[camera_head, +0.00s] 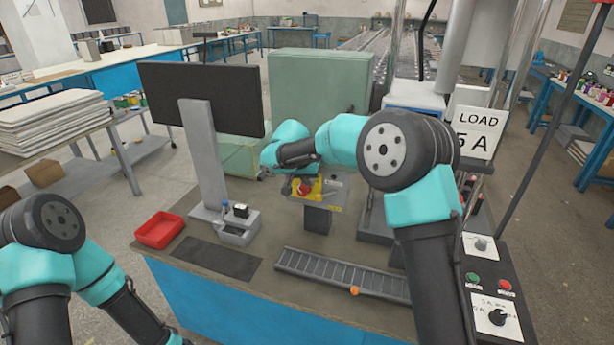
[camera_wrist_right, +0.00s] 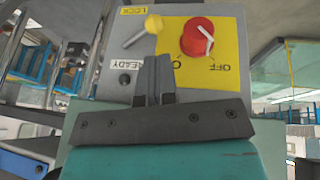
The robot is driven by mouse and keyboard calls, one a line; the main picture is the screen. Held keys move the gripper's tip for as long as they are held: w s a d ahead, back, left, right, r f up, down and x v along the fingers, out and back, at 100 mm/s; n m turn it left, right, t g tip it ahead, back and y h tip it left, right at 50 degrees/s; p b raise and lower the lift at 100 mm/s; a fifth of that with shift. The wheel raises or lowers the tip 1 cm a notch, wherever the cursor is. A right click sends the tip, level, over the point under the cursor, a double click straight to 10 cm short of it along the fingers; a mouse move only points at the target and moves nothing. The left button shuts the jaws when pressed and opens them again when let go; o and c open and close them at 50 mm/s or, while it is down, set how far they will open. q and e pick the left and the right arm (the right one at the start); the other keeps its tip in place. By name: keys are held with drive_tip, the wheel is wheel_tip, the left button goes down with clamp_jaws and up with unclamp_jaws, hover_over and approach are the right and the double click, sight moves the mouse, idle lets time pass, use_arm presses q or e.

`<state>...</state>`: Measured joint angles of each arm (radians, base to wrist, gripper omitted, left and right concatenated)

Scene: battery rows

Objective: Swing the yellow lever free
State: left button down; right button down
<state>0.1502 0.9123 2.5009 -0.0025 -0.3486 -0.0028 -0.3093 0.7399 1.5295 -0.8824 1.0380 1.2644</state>
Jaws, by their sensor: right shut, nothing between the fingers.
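The yellow lever (camera_wrist_right: 153,25) has a round yellow knob on a thin metal rod; in the right wrist view it slants on the face of a grey switch box, beside the word LOCK. A red rotary knob (camera_wrist_right: 197,38) sits to its right on a yellow ON/OFF plate (camera_wrist_right: 232,62). My right gripper (camera_wrist_right: 157,60) is shut and empty, its fingertips just below the lever; I cannot tell whether they touch it. In the head view the switch box (camera_head: 333,188) is partly hidden by my right arm. My left gripper is out of view.
On the workbench are a red tray (camera_head: 159,231), a dark mat (camera_head: 217,260), a small grey holder (camera_head: 238,230) and a roller rack (camera_head: 340,275). A monitor (camera_head: 205,97) stands behind them. A control panel (camera_head: 490,290) is at right.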

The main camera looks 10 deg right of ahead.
sight(326, 195)
drive_tip(key=x, duration=0.6)
drive_tip(key=shift+d+f, duration=0.1)
drive_tip(key=shift+d, duration=0.05)
